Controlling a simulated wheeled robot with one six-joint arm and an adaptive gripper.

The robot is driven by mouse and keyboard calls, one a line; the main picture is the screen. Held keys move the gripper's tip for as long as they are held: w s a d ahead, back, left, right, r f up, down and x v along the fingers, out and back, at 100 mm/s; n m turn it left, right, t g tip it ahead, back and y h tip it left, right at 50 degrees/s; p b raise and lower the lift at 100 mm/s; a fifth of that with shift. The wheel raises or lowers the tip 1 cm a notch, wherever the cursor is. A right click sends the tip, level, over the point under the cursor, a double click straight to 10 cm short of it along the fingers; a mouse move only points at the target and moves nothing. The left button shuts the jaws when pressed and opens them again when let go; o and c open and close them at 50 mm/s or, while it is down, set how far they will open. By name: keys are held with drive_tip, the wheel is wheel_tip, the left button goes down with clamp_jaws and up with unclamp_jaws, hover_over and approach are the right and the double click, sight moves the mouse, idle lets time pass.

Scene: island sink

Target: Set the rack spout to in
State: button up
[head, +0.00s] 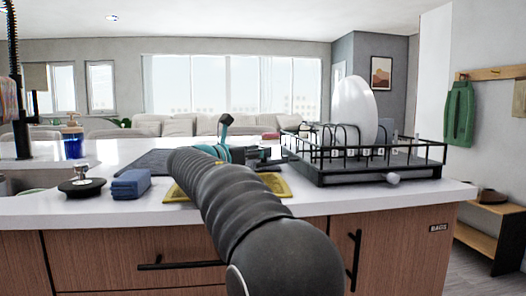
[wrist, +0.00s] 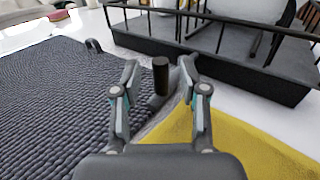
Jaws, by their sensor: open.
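The dish rack (head: 365,170) is a black wire frame on a dark tray at the right of the counter. Its tray wall also shows at the top of the wrist view (wrist: 215,65). A pale rounded knob (head: 392,178) sticks out of the tray's front; I cannot tell whether it is the spout. In the wrist view my gripper (wrist: 160,85) is open, with its fingers apart. A short dark cylinder (wrist: 160,76) shows between the fingertips, in front of the tray; contact and its attachment cannot be told. In the head view my gripper (head: 272,155) is beside the rack's left end.
A yellow cloth (head: 280,185) lies below my gripper, and a dark ribbed mat (wrist: 60,95) lies to its left. A white plate (head: 354,112) stands in the rack. A folded blue cloth (head: 131,184) and a soap bottle (head: 73,140) are at left. Drawers have protruding handles.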

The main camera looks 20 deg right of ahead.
drive_tip(key=shift+x, duration=1.25)
clamp_jaws()
